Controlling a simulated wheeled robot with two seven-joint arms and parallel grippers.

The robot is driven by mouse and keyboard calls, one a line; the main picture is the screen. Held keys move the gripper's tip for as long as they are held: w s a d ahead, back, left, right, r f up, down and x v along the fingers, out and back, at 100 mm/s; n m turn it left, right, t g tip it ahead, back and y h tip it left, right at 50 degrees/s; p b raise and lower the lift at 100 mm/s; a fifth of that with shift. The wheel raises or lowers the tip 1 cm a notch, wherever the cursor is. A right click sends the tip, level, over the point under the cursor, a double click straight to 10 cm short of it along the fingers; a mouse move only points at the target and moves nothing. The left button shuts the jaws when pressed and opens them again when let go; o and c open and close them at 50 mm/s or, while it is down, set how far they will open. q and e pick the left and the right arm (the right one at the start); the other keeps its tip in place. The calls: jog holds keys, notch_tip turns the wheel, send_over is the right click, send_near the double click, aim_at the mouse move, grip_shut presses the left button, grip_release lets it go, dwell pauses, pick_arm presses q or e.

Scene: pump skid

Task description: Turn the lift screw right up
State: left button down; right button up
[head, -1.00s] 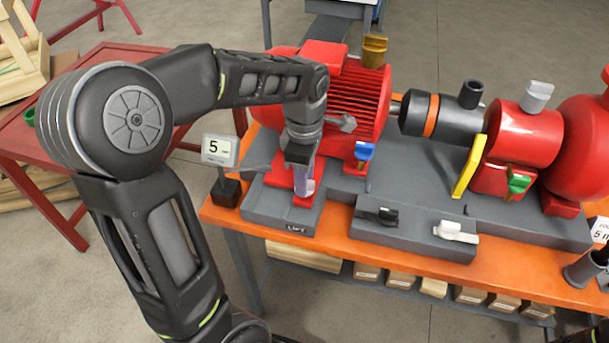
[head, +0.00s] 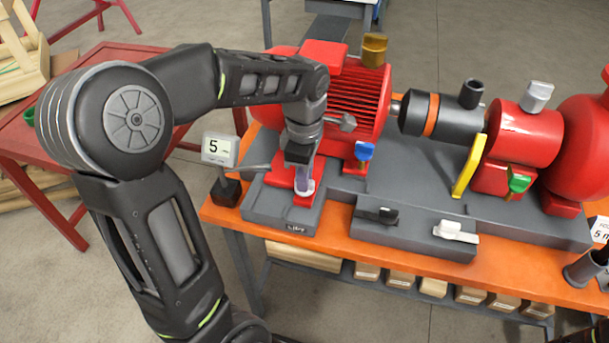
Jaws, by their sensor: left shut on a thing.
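My left gripper (head: 304,182) reaches down over the grey block at the left end of the skid, in front of the red motor (head: 345,95). It is shut on the lift screw (head: 308,190), of which only a pale bit shows at the fingertips. The fingers hide most of the screw, so its height cannot be read. A small label (head: 295,228) is on the front of the grey block (head: 265,215). A display (head: 219,148) on a stand left of the block reads 5. My right gripper is not in view.
A blue-handled part (head: 363,152) stands close right of my gripper. The orange bench edge is in front.

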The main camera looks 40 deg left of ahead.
pick_arm(q)
jog(key=shift+m, duration=0.4)
jog(key=m, duration=0.5)
jog(key=shift+b, duration=0.35)
jog(key=m, duration=1.8)
jog(key=c, duration=1.4)
grip_release()
jog(key=shift+r, duration=0.1)
